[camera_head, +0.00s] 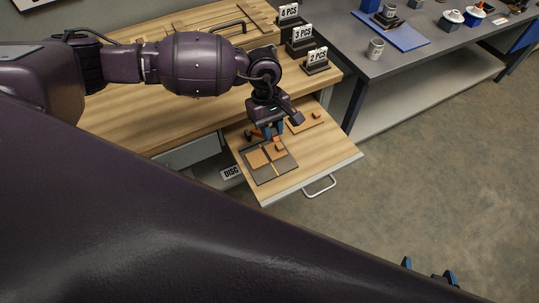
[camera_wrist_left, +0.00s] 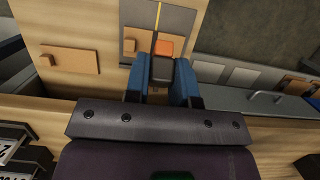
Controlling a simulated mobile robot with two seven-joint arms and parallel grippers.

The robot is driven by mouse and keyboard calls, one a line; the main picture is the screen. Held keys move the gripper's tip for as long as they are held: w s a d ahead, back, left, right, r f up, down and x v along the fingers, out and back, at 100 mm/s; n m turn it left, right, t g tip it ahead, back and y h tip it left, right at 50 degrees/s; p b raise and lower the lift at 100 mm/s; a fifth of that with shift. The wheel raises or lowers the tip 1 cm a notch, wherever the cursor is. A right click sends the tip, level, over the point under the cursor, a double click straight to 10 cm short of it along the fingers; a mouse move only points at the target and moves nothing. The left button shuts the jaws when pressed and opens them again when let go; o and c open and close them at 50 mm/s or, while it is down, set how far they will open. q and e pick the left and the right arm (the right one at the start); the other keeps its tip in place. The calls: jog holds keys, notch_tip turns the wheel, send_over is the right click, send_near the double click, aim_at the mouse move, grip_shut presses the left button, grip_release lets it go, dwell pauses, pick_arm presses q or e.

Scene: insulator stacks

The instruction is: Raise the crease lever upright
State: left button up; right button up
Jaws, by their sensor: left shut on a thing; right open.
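The crease lever (camera_wrist_left: 163,48) shows in the left wrist view as a dark piece with an orange end. It stands between the blue fingers of my left gripper (camera_wrist_left: 160,82), which is shut on it. In the head view, my left gripper (camera_head: 272,130) is low over the dark folding plate (camera_head: 262,176) with its yellow line, on the pulled-out wooden shelf. The fingers partly hide the lever, and I cannot tell its exact tilt. My right gripper (camera_head: 429,272) is open and empty at the lower right, over the floor, away from the shelf.
A tan board with a small knob (camera_wrist_left: 70,58) lies beside the plate. The shelf (camera_head: 325,155) has a front handle (camera_head: 320,187). Several number signs (camera_head: 316,58) stand on the bench behind. A grey table (camera_head: 410,62) is at the right, with open floor in front.

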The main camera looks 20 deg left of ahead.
pick_arm(q)
jog(key=shift+w+a+r, duration=0.1)
jog(key=shift+r, duration=0.1)
pick_arm(e)
jog(key=shift+s+f, duration=0.2)
jog(key=shift+s, duration=0.15)
pick_arm(q)
jog(key=shift+w+a, duration=0.1)
pick_arm(e)
jog(key=shift+w, duration=0.1)
pick_arm(q)
jog(key=shift+w+a+r, duration=0.6)
jog(key=shift+a+r, duration=0.05)
jog(key=shift+a, duration=0.15)
pick_arm(e)
jog(key=shift+w, duration=0.35)
jog(key=shift+s, duration=0.1)
